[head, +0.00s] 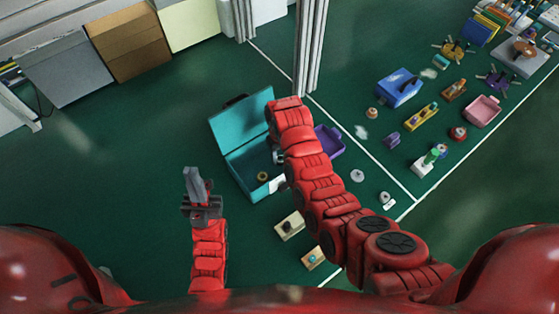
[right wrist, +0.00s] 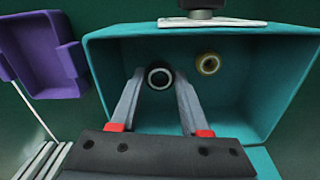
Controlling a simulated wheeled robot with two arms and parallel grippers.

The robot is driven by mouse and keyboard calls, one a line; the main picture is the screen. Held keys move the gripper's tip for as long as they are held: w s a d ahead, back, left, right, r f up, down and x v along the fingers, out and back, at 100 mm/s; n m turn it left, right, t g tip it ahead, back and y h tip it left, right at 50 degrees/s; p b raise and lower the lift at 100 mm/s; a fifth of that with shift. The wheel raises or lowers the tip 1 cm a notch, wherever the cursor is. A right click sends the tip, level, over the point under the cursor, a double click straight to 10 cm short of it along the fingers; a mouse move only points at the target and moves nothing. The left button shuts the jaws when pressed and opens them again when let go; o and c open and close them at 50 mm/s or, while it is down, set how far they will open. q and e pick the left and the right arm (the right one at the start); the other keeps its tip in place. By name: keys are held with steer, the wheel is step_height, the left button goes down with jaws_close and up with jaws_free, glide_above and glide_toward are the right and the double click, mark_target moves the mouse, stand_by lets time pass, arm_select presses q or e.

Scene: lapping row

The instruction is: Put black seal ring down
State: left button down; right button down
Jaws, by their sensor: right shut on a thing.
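The black seal ring (right wrist: 159,75) is between the fingertips of my right gripper (right wrist: 158,78), which is shut on it. The ring and fingertips are over the inside of an open teal box (right wrist: 118,62); I cannot tell how far above its floor. In the head view my right arm reaches to the teal box (head: 228,148) and hides the ring and most of the gripper. My left gripper (head: 196,184) is away to the left of the box, over the green floor, holding nothing visible. Its fingers look close together, but their gap is unclear.
A tan ring (right wrist: 208,64) lies inside the teal box, right of the black ring. A purple tray (right wrist: 40,60) stands beside the box. Small wooden blocks (head: 289,226) lie nearer to me. A blue case (head: 399,88) and pink tray (head: 482,111) are further right.

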mark_target(281, 163)
steer(key=shift+f, duration=0.5)
step_height(281, 163, down, 2)
steer(key=shift+w+f+p, duration=0.1)
steer(key=shift+f+p, duration=0.05)
steer(key=shift+p, duration=0.4)
steer(key=shift+f, duration=0.2)
steer(key=shift+f, duration=0.1)
steer(key=shift+f, duration=0.15)
steer(key=shift+c, duration=1.9)
jaws_free()
